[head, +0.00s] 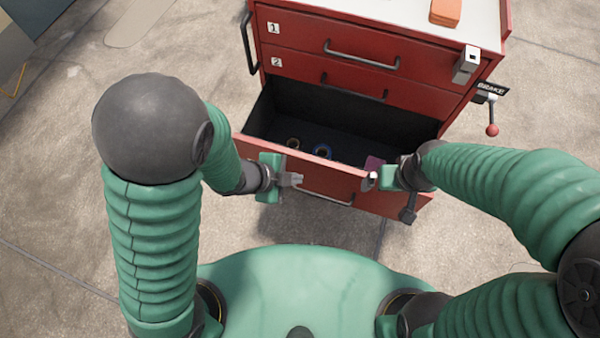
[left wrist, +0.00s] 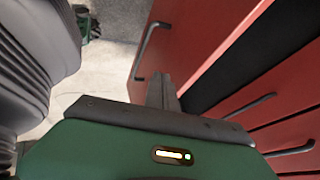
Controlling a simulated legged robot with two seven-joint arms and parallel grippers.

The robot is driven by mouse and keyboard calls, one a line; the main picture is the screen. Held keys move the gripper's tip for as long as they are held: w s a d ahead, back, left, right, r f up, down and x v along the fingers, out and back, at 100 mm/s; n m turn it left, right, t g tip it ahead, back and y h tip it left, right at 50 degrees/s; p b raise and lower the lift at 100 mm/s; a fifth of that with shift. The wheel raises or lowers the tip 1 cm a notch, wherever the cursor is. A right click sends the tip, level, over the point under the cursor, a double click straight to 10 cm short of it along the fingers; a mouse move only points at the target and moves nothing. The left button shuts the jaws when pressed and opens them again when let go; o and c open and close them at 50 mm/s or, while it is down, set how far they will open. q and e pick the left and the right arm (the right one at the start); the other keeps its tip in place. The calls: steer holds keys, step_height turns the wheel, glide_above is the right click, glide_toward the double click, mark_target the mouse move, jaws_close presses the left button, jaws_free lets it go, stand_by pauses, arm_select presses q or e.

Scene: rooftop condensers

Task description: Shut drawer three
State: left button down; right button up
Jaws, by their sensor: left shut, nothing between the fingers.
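Drawer three (head: 250,148) of the red cabinet (head: 440,95) is pulled out, its dark inside showing under drawers 1 and 2. Its front carries a bar handle (head: 325,197), partly hidden by my left gripper. My left gripper (head: 297,180) is shut and empty, with its fingertips at the outer face of the drawer front; I cannot tell whether they touch. In the left wrist view the fingers (left wrist: 162,92) lie close to the red front, with a handle (left wrist: 150,45) beyond. My right gripper (head: 372,181) is at the right part of the drawer front; its jaws are too small to read.
A brake lever with a red knob (head: 492,130) sticks out at the cabinet's right. An orange block (head: 445,12) lies on top. Concrete floor surrounds it.

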mark_target(310, 166)
arm_select(q)
steer(key=w, duration=0.2)
steer(key=w+d, duration=0.1)
steer(key=w, duration=0.1)
steer(key=shift+w+f, duration=0.1)
steer(key=shift+f, duration=0.15)
arm_select(e)
steer(key=shift+a+f, duration=0.1)
steer(key=shift+f, duration=0.6)
arm_select(q)
steer(key=shift+d, duration=0.25)
arm_select(e)
steer(key=shift+d, duration=0.2)
